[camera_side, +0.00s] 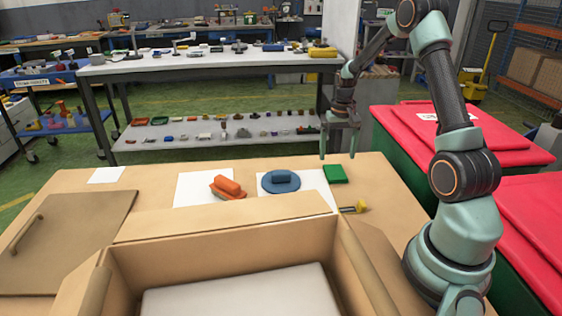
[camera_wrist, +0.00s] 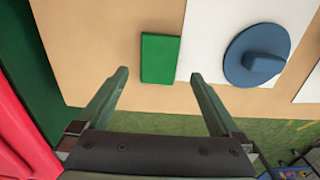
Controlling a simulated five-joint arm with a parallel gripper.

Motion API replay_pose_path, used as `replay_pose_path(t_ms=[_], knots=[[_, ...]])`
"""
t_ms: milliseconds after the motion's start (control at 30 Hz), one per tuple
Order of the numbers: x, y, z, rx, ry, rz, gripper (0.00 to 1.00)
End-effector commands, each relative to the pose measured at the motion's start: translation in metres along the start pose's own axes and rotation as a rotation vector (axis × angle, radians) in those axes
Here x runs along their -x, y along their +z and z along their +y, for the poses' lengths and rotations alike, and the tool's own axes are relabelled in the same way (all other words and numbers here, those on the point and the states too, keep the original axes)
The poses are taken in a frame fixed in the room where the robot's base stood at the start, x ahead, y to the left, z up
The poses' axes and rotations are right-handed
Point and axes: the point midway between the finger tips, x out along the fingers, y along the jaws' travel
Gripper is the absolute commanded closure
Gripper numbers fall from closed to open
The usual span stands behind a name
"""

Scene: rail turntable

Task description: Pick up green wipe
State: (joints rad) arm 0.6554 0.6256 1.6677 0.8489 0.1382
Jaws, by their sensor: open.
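The green wipe (camera_side: 335,174) is a small flat green rectangle lying on the tan table, beside the white sheet under the blue round piece. It also shows in the wrist view (camera_wrist: 160,59), ahead of my fingertips and between their lines. My gripper (camera_side: 339,146) hangs above the wipe in the side view, with its fingers pointing down and apart from it. In the wrist view my gripper (camera_wrist: 162,72) has its two fingers spread wide with nothing between them.
A blue round piece with a knob (camera_side: 281,181) and an orange block piece (camera_side: 228,187) rest on white sheets. Red-lidded bins (camera_side: 460,135) stand at the right.

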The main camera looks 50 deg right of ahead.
Motion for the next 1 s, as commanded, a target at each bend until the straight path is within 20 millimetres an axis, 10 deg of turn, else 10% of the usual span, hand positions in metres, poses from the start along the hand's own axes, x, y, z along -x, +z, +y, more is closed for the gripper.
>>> replay_pose_path(t_ms=[833,1000], knots=[[-0.061,0.001,0.003,0.001,0.000,0.001,0.00],[-0.061,0.001,0.003,0.001,0.000,0.001,0.65]])
